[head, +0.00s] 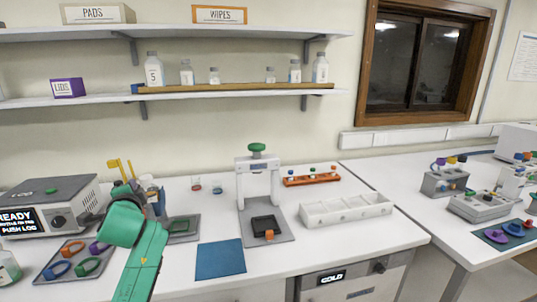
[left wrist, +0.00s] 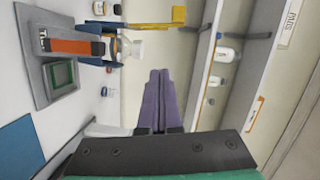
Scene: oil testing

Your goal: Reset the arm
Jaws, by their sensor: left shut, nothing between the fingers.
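My left arm, green, reaches in from the bottom left of the head view over the front of the bench. Its gripper (head: 122,188) points away toward the back and is partly hidden by the wrist. In the left wrist view its two purple fingers (left wrist: 156,98) lie together, shut and empty. They are in front of the wall, apart from the bench things. My right gripper is in neither view.
Near the left gripper are a stand with yellow parts (head: 115,164), a grey plate with a green square (head: 183,228) and a tray of coloured rings (head: 75,258). A white press (head: 257,180), white divided tray (head: 346,209) and blue mat (head: 220,260) are farther right. A shelf (head: 220,96) hangs above.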

